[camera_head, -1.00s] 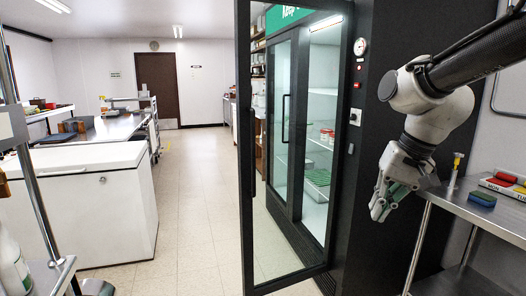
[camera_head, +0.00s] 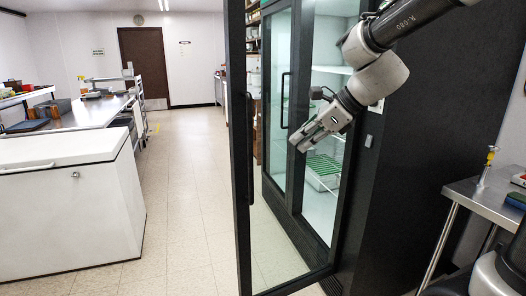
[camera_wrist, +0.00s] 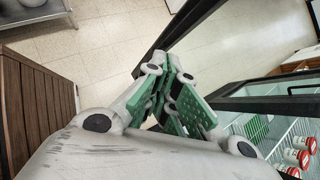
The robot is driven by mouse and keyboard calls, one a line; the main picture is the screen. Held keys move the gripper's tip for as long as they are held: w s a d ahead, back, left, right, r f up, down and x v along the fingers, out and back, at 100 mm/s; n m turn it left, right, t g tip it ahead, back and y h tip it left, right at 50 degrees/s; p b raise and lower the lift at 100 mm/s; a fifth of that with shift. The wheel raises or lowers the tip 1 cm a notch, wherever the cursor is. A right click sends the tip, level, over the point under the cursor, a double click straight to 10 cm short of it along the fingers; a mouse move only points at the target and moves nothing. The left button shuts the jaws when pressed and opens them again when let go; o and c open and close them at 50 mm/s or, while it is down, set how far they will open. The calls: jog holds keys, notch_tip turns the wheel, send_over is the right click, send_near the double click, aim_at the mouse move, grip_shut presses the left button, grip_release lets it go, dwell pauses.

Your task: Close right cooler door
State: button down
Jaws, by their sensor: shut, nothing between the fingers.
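The right cooler door (camera_head: 241,150) stands swung wide open towards me, a tall glass panel in a black frame. Its free edge with the handle is at the left. My gripper (camera_head: 298,143) is shut and empty. In the head view it overlaps the door's glass and the open right bay; I cannot tell its exact distance from the glass. In the wrist view the closed green fingers (camera_wrist: 172,65) point towards the floor, with a dark frame bar (camera_wrist: 200,22) just beyond them. The cooler's open right bay (camera_head: 322,205) shows wire shelves and a green rack.
The left cooler door (camera_head: 278,110) is closed. Red-lidded jars (camera_wrist: 303,158) stand on a shelf in the wrist view. A steel table (camera_head: 480,200) stands at the right. A white chest freezer (camera_head: 65,205) is at the left. The tiled floor (camera_head: 185,200) between is clear.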

jog(key=w+a+f+m, duration=0.3)
jog(key=w+a+f, duration=0.3)
jog(key=a, duration=0.3)
jog(key=shift+w+a+f, duration=0.2)
jog(key=shift+w+f, duration=0.15)
dwell(0.4)
